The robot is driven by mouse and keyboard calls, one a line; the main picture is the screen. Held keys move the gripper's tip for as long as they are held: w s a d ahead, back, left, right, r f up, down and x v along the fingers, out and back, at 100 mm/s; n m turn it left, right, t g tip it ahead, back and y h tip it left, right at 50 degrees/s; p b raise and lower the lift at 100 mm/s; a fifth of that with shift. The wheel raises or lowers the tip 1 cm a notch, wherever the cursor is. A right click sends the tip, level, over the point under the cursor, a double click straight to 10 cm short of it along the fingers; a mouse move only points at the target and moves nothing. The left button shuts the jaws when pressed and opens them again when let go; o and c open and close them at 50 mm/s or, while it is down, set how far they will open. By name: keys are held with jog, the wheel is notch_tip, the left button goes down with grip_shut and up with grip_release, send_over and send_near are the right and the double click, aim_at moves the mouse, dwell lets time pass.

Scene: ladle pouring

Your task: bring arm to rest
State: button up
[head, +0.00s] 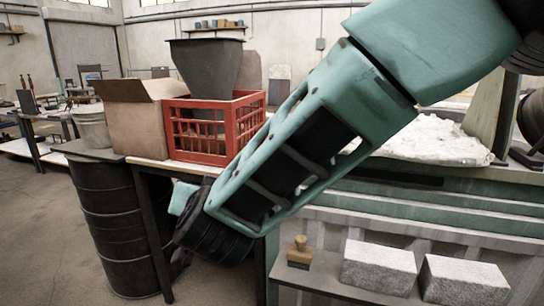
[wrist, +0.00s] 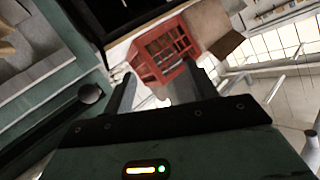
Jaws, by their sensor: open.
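My arm reaches down from the upper right across the middle of the head view, its far end low in front of the bench. My gripper (wrist: 165,78) shows in the wrist view with its two dark fingers apart and nothing visibly held between them. In the head view the gripper's fingers are hidden behind the arm's dark wrist part. No ladle can be made out in either view.
A red crate (head: 188,134) with a dark hopper (head: 206,66) stands beside a cardboard box (head: 138,117). A black barrel (head: 112,225) is at the left. Stone blocks (head: 378,267) and a wooden-handled stamp (head: 300,252) lie on the lower shelf. White material (head: 435,142) covers the bench at right.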

jog(key=s+d+f+n+g+h, duration=0.2)
jog(key=s+d+g, duration=0.4)
jog(key=s+d, duration=0.7)
jog(key=s+d+f+n+g+h, duration=0.2)
jog(key=s+d+f+n+g, duration=0.3)
jog(key=s+d, duration=0.8)
jog(key=shift+d+f+n+g+h, duration=0.15)
jog(key=shift+d+n+g+h, duration=0.25)
jog(key=shift+d+g, duration=0.7)
jog(key=shift+o, duration=0.2)
jog(key=shift+a, duration=0.15)
